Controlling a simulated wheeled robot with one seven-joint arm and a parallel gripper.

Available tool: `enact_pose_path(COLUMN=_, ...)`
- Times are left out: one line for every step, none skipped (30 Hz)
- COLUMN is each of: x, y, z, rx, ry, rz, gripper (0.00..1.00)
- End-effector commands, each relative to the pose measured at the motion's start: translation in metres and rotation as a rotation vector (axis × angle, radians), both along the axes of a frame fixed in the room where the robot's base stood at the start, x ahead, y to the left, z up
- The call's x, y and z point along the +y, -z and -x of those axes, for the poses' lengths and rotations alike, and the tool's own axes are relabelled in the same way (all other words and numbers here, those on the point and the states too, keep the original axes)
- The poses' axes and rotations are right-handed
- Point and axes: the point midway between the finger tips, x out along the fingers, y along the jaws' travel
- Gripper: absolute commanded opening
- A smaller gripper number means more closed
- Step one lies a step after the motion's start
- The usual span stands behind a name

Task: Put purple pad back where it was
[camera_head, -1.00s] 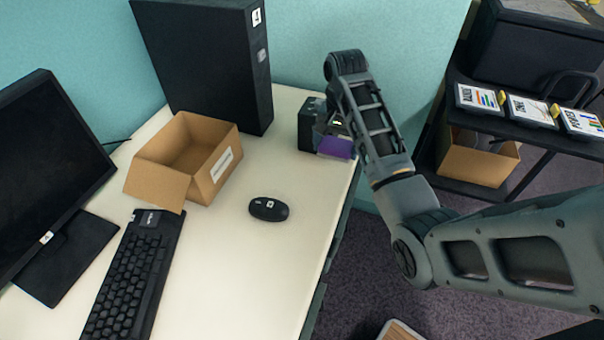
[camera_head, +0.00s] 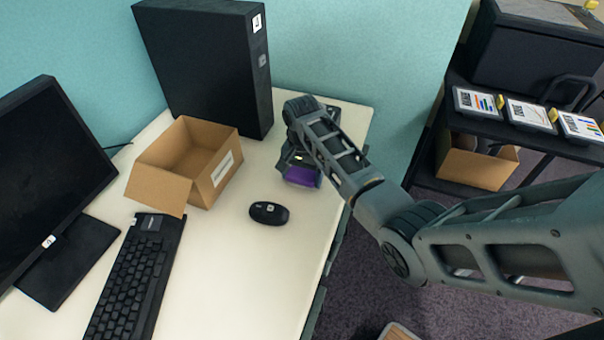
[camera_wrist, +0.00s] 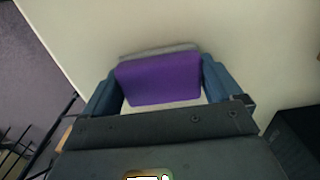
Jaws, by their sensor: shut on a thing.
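The purple pad (camera_head: 300,176) is held in my gripper (camera_head: 299,172) over the desk, at the back right, to the right of the cardboard box. In the wrist view the purple pad (camera_wrist: 160,78) sits between the two blue-grey fingers of my gripper (camera_wrist: 157,84), which are shut on it. A grey edge shows along its far side. The cream desk top lies beyond it; I cannot tell the gap between the pad and the desk.
An open cardboard box (camera_head: 205,172), a black mouse (camera_head: 269,213), a keyboard (camera_head: 136,275), a monitor (camera_head: 50,190) and a black computer tower (camera_head: 205,70) stand on the desk (camera_head: 235,270). A black shelf (camera_head: 480,125) with labelled pads stands at the right. The desk's front right is clear.

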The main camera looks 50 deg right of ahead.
Motion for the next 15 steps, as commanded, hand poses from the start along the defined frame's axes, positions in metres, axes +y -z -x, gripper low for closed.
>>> enact_pose_path(x=-0.0002, y=-0.0003, z=-0.0002, rx=-0.001, ry=0.000, rz=0.000, gripper=0.64)
enact_pose_path(x=-0.0002, y=-0.0004, z=-0.0002, rx=-0.001, ry=0.000, rz=0.000, gripper=0.64)
enact_pose_path(x=-0.0002, y=-0.0004, z=-0.0001, rx=0.000, ry=0.000, rz=0.000, gripper=0.64)
enact_pose_path(x=-0.0002, y=-0.0004, z=-0.0001, rx=-0.001, ry=0.000, rz=0.000, gripper=0.64)
enact_pose_path(x=-0.0002, y=-0.0002, z=-0.0001, rx=0.000, ry=0.000, rz=0.000, gripper=0.64)
enact_pose_path(x=-0.0001, y=0.0007, z=0.0000, rx=0.000, ry=0.000, rz=0.000, gripper=0.64)
enact_pose_path(x=-0.0001, y=0.0016, z=0.0000, rx=0.000, ry=0.000, rz=0.000, gripper=0.64)
enact_pose_path(x=0.0000, y=0.0026, z=0.0000, rx=0.000, ry=0.000, rz=0.000, gripper=0.64)
enact_pose_path(x=-0.0001, y=0.0031, z=0.0000, rx=0.000, ry=0.000, rz=0.000, gripper=0.93)
enact_pose_path(x=-0.0002, y=0.0026, z=0.0000, rx=0.000, ry=0.000, rz=0.000, gripper=0.96)
enact_pose_path(x=-0.0002, y=0.0025, z=0.0000, rx=0.000, ry=0.001, rz=0.000, gripper=0.99)
enact_pose_path(x=-0.0002, y=0.0025, z=0.0000, rx=0.000, ry=0.000, rz=0.000, gripper=1.00)
enact_pose_path(x=-0.0002, y=0.0025, z=0.0000, rx=0.000, ry=0.000, rz=0.000, gripper=1.00)
enact_pose_path(x=-0.0002, y=0.0025, z=0.0000, rx=0.000, ry=0.000, rz=0.000, gripper=1.00)
enact_pose_path(x=-0.0002, y=0.0025, z=0.0002, rx=0.000, ry=0.000, rz=0.000, gripper=1.00)
